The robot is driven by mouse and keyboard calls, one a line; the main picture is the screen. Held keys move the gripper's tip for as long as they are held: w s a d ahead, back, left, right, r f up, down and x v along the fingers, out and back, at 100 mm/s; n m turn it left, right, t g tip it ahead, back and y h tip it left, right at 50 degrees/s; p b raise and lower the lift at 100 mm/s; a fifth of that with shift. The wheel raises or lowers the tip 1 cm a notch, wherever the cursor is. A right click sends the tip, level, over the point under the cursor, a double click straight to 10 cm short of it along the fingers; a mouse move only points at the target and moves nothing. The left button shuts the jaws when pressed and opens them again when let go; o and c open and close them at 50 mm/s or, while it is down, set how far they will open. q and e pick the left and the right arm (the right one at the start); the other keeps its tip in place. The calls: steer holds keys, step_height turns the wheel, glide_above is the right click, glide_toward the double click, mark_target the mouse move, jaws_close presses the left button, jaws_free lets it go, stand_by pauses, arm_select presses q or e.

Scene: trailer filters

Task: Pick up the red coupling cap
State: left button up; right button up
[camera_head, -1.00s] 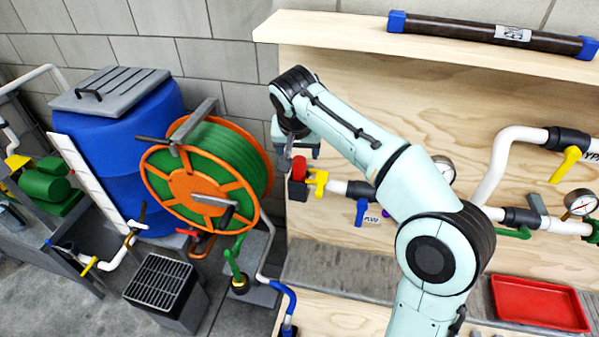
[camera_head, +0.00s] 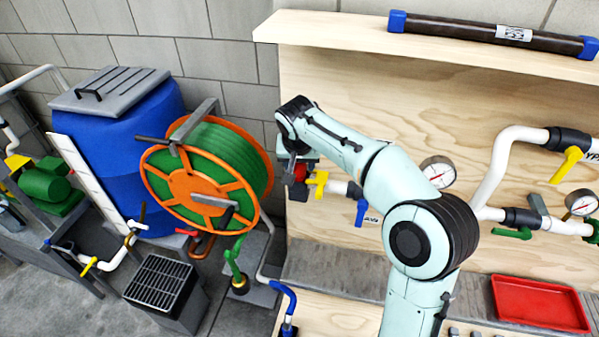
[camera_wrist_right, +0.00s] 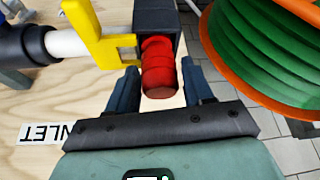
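The red coupling cap (camera_wrist_right: 158,78) sits on the end of a dark square fitting (camera_wrist_right: 157,18) beside a yellow valve handle (camera_wrist_right: 98,38). In the head view the cap (camera_head: 301,172) is partly covered by my right gripper (camera_head: 291,167). In the right wrist view my right gripper (camera_wrist_right: 159,69) is open. Its two dark fingers stand on either side of the cap, with visible gaps between them and it. My left gripper is not in view.
An orange hose reel (camera_head: 190,189) with green hose stands close to the left of the cap. A plywood back panel (camera_head: 345,110) is behind the pipework, under a shelf (camera_head: 340,34). A red tray (camera_head: 540,304) lies at lower right.

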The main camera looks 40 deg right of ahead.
steer(key=c, duration=0.6)
steer(key=shift+r, duration=0.1)
